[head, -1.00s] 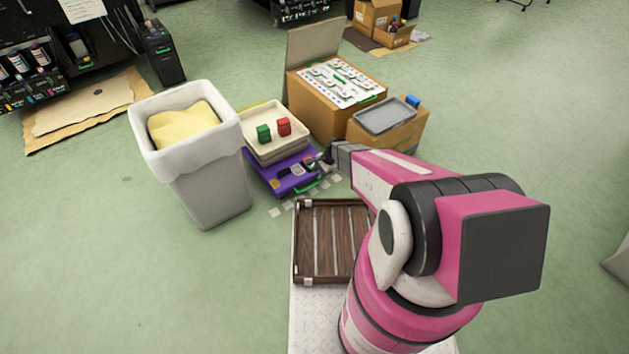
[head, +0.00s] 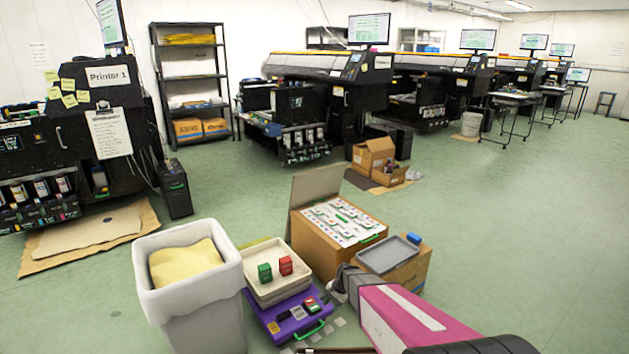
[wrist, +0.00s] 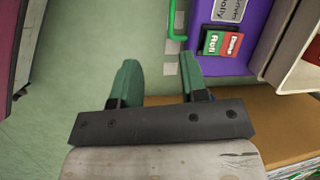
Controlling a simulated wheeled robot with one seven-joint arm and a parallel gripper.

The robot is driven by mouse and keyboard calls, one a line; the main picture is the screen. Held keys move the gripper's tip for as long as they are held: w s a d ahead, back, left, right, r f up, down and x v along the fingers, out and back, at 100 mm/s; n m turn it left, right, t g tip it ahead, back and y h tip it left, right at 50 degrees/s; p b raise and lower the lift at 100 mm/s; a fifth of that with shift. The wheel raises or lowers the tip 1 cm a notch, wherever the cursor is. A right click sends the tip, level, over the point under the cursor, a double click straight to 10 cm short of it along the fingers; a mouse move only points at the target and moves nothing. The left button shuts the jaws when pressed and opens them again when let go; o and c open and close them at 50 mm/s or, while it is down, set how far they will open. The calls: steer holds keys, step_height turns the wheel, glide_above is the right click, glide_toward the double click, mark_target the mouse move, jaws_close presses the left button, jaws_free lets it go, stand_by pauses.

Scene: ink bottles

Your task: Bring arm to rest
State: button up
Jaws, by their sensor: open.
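My gripper (wrist: 160,82) shows two green fingers spread apart in the wrist view, with nothing between them and the green floor beyond. In the head view my gripper (head: 335,284) is above the right side of the purple case (head: 284,316), near the cardboard boxes. The case also shows at the upper right of the wrist view (wrist: 205,15), with a green handle and a red and green labelled piece (wrist: 222,43).
A lined bin (head: 205,305) with yellow contents stands left of the tray. A cardboard box (head: 330,260) topped by a white sheet and another box with a grey tray (head: 388,254) stand behind my gripper. Printers (head: 320,85) line the back. The floor at right is clear.

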steer(key=s+d+r+n+h, duration=0.1)
steer(key=s+d+r, duration=0.3)
steer(key=r, duration=0.4)
steer(key=s+d+r+n+h, duration=0.1)
steer(key=s+d+r+n, duration=0.2)
steer(key=s+r, duration=0.3)
steer(key=s+d+r+n+h, duration=0.2)
steer(key=s+d+r+n, duration=0.2)
steer(key=r, duration=0.8)
steer(key=shift+s+d+t, duration=0.3)
steer(key=shift+s+t, duration=0.1)
steer(key=shift+s, duration=0.05)
